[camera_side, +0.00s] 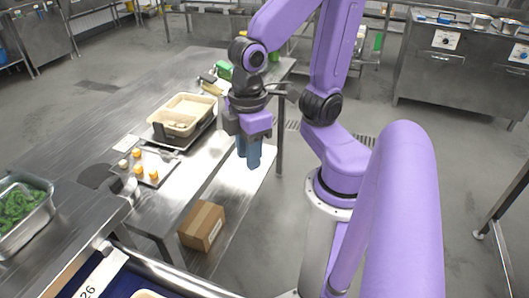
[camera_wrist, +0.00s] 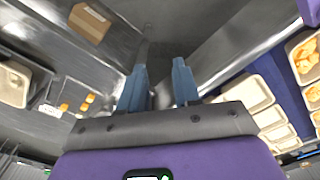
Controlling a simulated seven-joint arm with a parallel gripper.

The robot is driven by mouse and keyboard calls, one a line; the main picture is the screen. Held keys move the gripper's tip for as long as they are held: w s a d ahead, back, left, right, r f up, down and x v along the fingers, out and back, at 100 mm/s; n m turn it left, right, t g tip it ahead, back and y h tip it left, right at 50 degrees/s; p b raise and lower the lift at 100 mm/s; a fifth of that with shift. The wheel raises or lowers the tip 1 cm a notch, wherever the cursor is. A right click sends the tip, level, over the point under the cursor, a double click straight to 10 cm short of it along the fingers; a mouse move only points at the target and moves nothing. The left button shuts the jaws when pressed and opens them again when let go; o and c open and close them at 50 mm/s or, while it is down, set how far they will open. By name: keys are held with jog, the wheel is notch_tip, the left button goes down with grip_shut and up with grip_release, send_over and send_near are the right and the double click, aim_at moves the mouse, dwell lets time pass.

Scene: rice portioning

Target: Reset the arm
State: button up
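My gripper (camera_side: 250,163) hangs over the edge of the steel table (camera_side: 205,160) in the side view, with its blue fingers pointing down. In the wrist view my gripper (camera_wrist: 159,68) shows two blue fingers with a clear gap between them. It is open and nothing is between the fingers. My arm is bent above and to the right of it.
A beige container (camera_side: 183,112) in a dark holder and a small tray (camera_side: 147,168) with orange and white pieces are on the table. A cardboard box (camera_side: 202,225) sits lower down. A pan of greens (camera_side: 18,206) is at the left. Filled trays (camera_wrist: 308,62) show at right in the wrist view.

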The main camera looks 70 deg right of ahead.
jog(key=s, duration=0.1)
jog(key=s+n, duration=0.1)
jog(key=s+d+n, duration=0.1)
jog(key=shift+f, duration=0.35)
